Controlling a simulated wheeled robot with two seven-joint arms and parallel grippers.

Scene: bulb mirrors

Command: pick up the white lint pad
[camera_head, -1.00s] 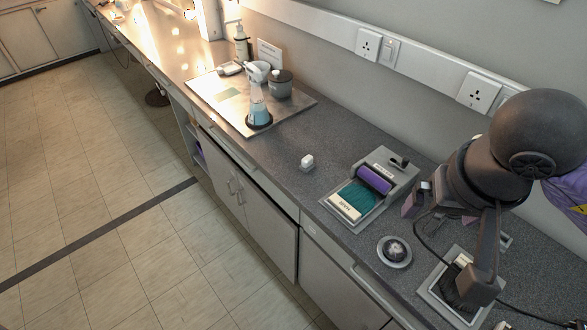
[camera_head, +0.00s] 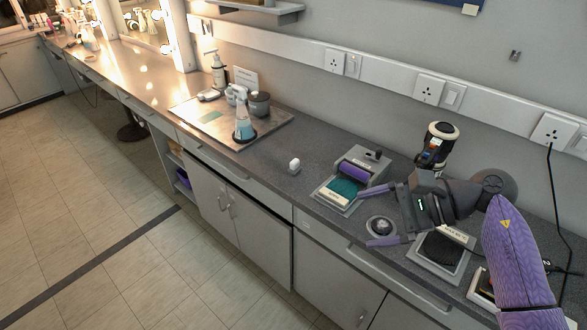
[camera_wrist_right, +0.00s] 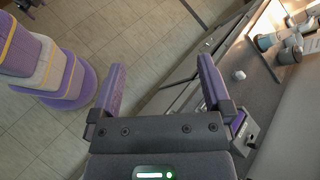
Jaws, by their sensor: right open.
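My left gripper is not in view.
The grey tray (camera_head: 322,194) with a purple roller (camera_head: 354,171) and teal pad stands between my gripper and the pad. The round dish (camera_head: 380,228) is close by. Further left, a metal tray (camera_head: 273,124) holds a flask and pots. Counter around the pad is clear.

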